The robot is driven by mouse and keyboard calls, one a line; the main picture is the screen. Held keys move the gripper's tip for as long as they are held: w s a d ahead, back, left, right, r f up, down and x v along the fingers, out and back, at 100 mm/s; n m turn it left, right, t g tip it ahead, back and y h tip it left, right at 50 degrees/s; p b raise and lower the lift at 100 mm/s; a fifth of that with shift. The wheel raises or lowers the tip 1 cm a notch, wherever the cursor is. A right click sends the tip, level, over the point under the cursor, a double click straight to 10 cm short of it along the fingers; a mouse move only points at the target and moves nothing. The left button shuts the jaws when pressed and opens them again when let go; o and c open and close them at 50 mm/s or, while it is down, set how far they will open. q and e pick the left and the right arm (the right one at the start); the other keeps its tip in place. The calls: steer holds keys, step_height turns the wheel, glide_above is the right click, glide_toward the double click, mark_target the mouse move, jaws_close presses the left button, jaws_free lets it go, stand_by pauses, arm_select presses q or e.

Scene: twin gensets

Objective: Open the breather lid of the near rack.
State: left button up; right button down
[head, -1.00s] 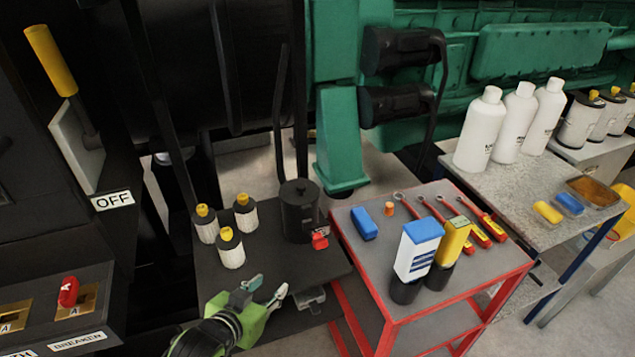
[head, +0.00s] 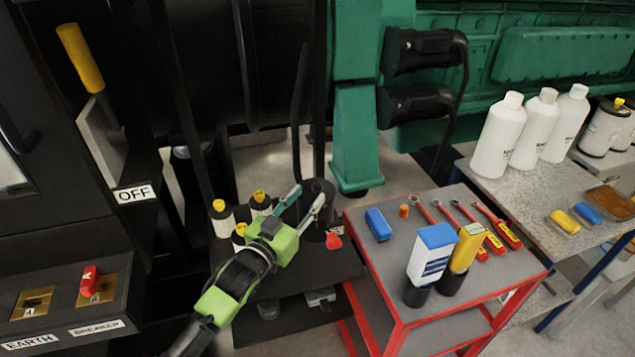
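The near rack (head: 345,262) is a dark shelf at the centre left. A black canister (head: 326,228) with a dark round lid (head: 324,186) stands at its back right, with a red tap (head: 333,241) low on its front. The lid looks closed, though fingers partly cover it. My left gripper (head: 309,193) is open and empty. Its two fingers point up and right at the canister's top; I cannot tell if they touch it. White filters with yellow caps (head: 221,218) stand left of the canister, partly hidden by my gripper. My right gripper is out of view.
A red-framed cart (head: 385,325) with bottles, a blue block and red-handled wrenches stands close on the right. A grey bench (head: 480,190) with white bottles is beyond it. A dark switch cabinet (head: 55,260) with a yellow-handled lever (head: 80,57) borders the left.

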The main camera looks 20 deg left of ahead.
mark_target(315, 188)
arm_select(q)
steer(key=w, duration=0.3)
steer(key=w+d, duration=0.1)
steer(key=w, duration=0.2)
steer(key=shift+d+p, duration=0.15)
steer(key=shift+p, duration=0.15)
jaws_close()
